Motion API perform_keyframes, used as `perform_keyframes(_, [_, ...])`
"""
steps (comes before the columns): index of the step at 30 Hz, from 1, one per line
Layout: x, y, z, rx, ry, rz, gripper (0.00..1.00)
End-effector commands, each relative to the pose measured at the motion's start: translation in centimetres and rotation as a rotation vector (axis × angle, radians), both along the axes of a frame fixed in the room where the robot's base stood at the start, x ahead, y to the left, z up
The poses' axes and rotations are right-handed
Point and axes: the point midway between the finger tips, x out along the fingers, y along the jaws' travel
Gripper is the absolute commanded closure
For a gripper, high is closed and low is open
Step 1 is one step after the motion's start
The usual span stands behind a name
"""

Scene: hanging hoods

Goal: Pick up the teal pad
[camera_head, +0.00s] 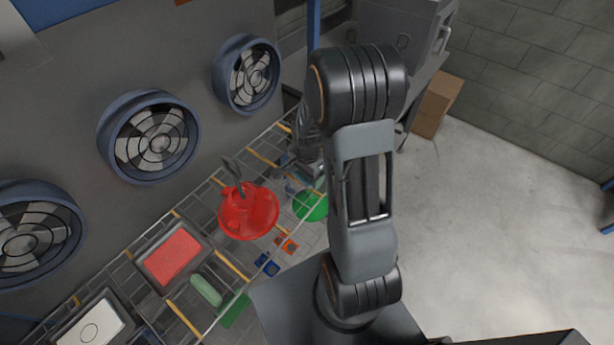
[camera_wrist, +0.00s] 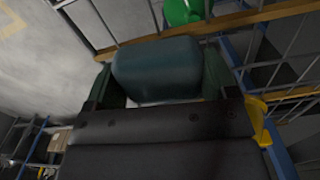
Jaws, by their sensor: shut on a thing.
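The teal pad (camera_wrist: 157,70) is a dark, rounded block in the wrist view. It sits between the two green fingers of my gripper (camera_wrist: 158,84), which is shut on it. Part of the pad's near lower side is hidden by the gripper body. In the head view my gripper (camera_head: 306,155) shows only partly, left of my arm above the wire rack, and the pad cannot be made out clearly there.
Round fans (camera_head: 150,140) line the wall. Open floor lies right.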

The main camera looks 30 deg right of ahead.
Motion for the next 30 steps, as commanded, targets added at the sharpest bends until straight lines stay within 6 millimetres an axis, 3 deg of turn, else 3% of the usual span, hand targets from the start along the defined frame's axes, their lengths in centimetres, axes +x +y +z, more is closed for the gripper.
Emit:
perform_keyframes(4, [0.1, 0.0, 2.4, -0.002, -0.007, 0.000, 0.44])
perform_keyframes(14, [-5.1, -1.4, 8.3, -0.003, -0.008, -0.003, 0.44])
perform_keyframes(21, [-9.6, -2.5, 10.1, -0.003, -0.005, -0.004, 0.44])
perform_keyframes(30, [-12.8, -3.3, 11.6, -0.001, -0.003, -0.002, 0.44])
